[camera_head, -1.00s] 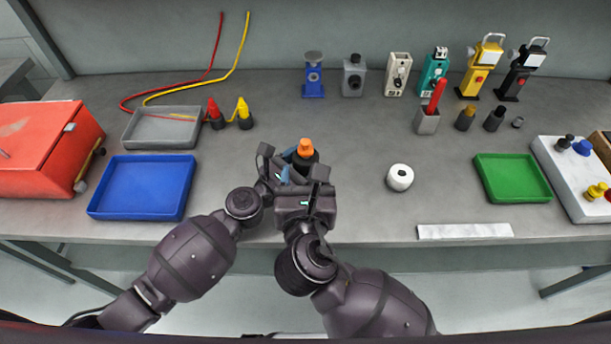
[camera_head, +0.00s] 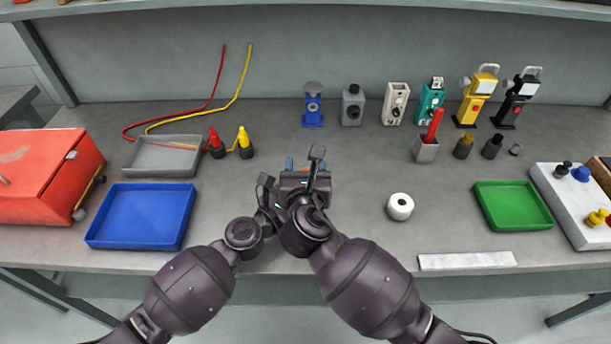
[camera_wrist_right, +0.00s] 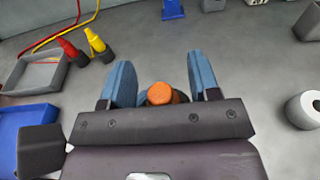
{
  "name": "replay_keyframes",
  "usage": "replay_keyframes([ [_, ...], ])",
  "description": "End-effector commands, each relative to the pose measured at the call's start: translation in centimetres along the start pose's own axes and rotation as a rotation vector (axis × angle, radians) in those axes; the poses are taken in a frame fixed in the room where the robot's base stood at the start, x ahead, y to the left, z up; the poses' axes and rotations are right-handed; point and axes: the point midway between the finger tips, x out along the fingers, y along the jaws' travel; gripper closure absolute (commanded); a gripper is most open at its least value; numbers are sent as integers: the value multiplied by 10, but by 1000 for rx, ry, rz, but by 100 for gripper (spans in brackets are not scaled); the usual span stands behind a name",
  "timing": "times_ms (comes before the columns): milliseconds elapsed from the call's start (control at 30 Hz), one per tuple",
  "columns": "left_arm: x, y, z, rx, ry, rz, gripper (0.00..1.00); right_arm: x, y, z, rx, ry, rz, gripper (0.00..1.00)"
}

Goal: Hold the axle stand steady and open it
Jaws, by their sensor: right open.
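A small upright object with an orange top (camera_wrist_right: 160,93) shows in the right wrist view, between the blue finger pads of my right gripper (camera_wrist_right: 161,76). The pads are apart, with a gap on each side of the orange top. A blue stand with a round top (camera_head: 313,106) stands apart at the back of the bench.
A blue tray (camera_head: 103,238) and a grey tray (camera_head: 160,157) lie left. A white roll (camera_head: 400,207) and a green tray (camera_head: 513,206) lie right. Red and yellow plugs (camera_head: 230,145) and several upright devices stand behind. The bench between the grippers and the roll is clear.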

Motion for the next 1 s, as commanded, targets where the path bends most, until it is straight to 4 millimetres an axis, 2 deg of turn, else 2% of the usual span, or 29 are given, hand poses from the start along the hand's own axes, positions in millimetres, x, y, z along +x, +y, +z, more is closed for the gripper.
replay_keyframes([
  [367, 0, 0, 0, 0, 0, 0, 71, 4, 0, 0, 0, 1, -1, 45],
  [700, 0, 0, 0, 0, 0, 1, 71, 4, 0, 0, 0, 0, -1, 96],
  [1000, 0, 0, 0, 0, 0, 0, 71, 4, 0, -1, -1, 1, -1, 100],
])
